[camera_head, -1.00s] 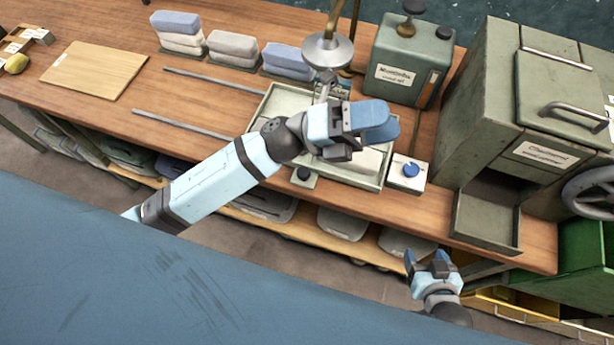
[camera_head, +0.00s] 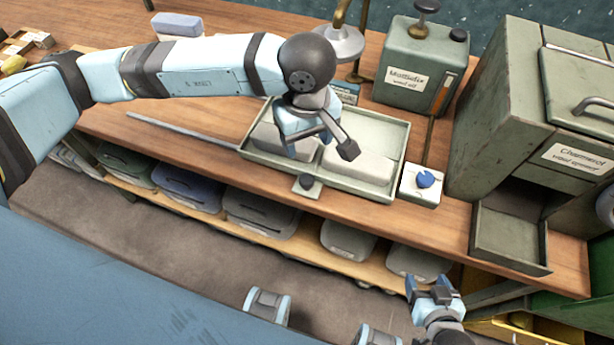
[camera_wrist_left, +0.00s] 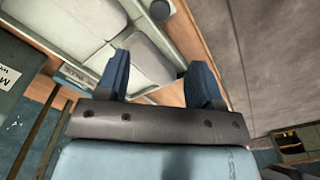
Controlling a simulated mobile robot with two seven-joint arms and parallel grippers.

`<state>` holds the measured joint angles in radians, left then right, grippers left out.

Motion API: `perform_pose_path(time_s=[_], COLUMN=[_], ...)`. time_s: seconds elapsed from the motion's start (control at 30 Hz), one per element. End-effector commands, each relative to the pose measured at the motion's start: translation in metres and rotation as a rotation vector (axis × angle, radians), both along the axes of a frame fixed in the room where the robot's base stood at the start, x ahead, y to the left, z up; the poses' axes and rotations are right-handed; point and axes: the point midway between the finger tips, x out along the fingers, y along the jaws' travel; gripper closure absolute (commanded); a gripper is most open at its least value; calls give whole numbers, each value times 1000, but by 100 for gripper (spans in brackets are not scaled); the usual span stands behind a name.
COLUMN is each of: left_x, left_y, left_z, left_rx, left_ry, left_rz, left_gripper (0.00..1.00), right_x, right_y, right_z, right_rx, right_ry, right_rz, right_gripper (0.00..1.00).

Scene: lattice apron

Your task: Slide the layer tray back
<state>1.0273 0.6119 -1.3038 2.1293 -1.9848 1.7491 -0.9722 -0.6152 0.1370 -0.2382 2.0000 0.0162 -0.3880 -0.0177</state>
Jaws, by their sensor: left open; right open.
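The layer tray (camera_head: 385,130) is a shallow pale green tray on the wooden bench, holding two light grey blocks (camera_head: 357,167). A small tab with a dark knob (camera_head: 307,181) sits at its front edge. My left gripper (camera_head: 318,148) hangs over the tray, just behind the knob, and partly hides the blocks. In the left wrist view its two blue fingers (camera_wrist_left: 160,78) are spread with nothing held, and the tray (camera_wrist_left: 85,42) is beyond them. I cannot tell whether they touch it. My right gripper (camera_head: 428,286) is open and empty, low in front of the bench.
A metal rail (camera_head: 180,131) runs left of the tray. A switch box with a blue knob (camera_head: 423,181) stands close at its right. A green tank (camera_head: 412,70) and a large cabinet (camera_head: 505,110) stand behind and right.

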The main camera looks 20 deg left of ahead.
Motion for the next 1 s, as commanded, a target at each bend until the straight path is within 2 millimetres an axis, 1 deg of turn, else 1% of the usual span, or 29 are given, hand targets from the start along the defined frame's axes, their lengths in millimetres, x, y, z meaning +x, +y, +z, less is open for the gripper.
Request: perform_pose_path(time_s=[0.17, 0.4, 0.6, 0.7, 0.8, 1.0], left_x=[-1, -2, -1, -1, -1, -1], left_y=[0, 0, 0, -1, -1, -1], left_z=[-29, -81, -114, -124, -129, -131], left_rx=[-1, -3, -3, -5, -4, -5], left_ry=[7, 9, 6, 7, 4, 4], left_rz=[3, 3, 3, 2, 2, 1], left_gripper=[39, 39, 39, 39, 39, 39], right_x=[1, 1, 0, 0, 0, 1], right_y=[-1, -4, -4, -4, -4, -3], right_z=[4, 8, 9, 9, 10, 12], right_rx=[-3, -9, -11, -10, -10, -8], right_ry=[-4, -7, -4, -4, -5, -8], right_rz=[0, 0, -1, 0, 0, 1], right_gripper=[33, 33, 33, 33, 33, 33])
